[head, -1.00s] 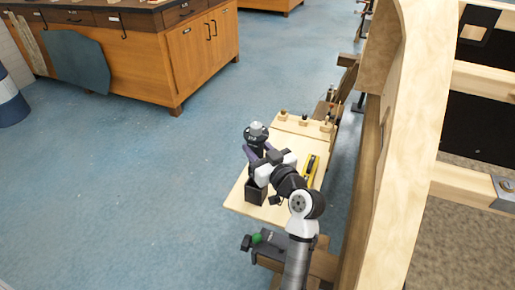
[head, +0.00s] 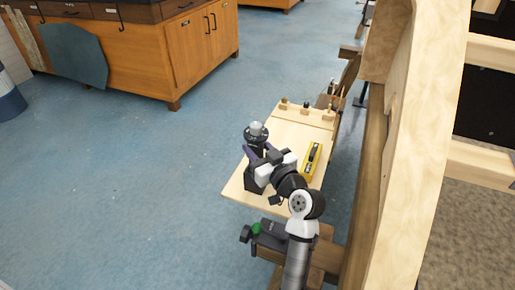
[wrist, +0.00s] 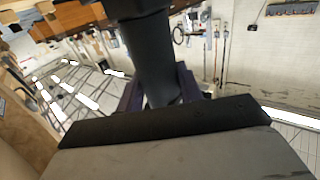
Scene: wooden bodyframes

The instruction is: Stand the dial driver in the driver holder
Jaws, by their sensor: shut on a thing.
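The dial driver (head: 256,134) is upright in my gripper (head: 262,158), with a grey cap and a dark round dial at its top. In the wrist view its dark shaft (wrist: 157,55) runs between the purple fingers of my gripper (wrist: 160,92), which is shut on it. A black box-like block, which looks like the driver holder (head: 253,184), stands on the near left part of the pale board directly below the driver. My gripper hides the driver's lower end, so I cannot tell whether it is inside the holder.
A yellow tool (head: 312,161) lies on the board (head: 236,193) just right of my gripper. A wooden strip with several small knobbed pieces (head: 306,111) runs along the board's far edge. Tall wooden frames (head: 410,150) stand close on the right. Open blue floor is on the left.

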